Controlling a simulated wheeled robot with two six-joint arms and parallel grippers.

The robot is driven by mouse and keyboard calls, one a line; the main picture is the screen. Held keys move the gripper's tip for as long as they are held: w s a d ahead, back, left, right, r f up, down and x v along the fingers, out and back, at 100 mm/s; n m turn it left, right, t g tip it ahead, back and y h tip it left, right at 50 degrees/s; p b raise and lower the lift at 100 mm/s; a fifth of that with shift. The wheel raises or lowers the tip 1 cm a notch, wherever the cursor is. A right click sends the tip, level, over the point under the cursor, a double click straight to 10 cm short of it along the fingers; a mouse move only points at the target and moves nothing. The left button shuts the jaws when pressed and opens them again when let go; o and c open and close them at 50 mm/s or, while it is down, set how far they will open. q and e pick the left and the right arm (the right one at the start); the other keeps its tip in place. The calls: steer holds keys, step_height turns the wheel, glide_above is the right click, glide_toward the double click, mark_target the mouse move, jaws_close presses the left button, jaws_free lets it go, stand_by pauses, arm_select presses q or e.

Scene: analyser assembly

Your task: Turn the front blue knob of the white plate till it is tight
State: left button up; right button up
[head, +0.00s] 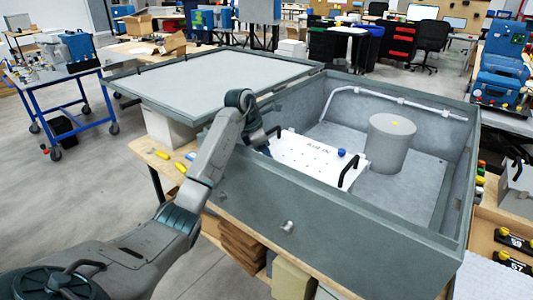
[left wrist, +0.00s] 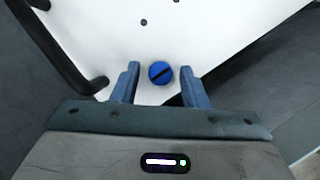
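The white plate (head: 305,154) lies inside the large grey open box, with black handles at two ends. One blue knob (head: 341,153) shows on it near the right handle in the head view. In the left wrist view a round blue knob (left wrist: 160,73) with a dark slot sits on the white plate (left wrist: 110,30). My left gripper (left wrist: 160,69) is open, with one finger on each side of this knob and a gap to both. In the head view my left gripper (head: 258,139) is over the plate's left end, and my arm hides the knob there. My right gripper is not in view.
The box's front wall (head: 320,225) rises between my base and the plate. A grey cylinder (head: 391,143) and a white pipe (head: 400,100) are in the box. The flat grey lid (head: 205,85) lies at the left. A black handle (left wrist: 60,50) is close left of the fingers.

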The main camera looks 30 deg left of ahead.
arm_select(q)
steer(key=shift+o, duration=0.2)
steer(key=shift+s+a+r, duration=0.1)
steer(key=shift+r, duration=0.25)
steer(key=b+v, duration=0.1)
steer(key=v, duration=0.4)
steer(key=p+v, duration=0.4)
steer(key=v, duration=0.1)
steer(key=shift+p, duration=0.4)
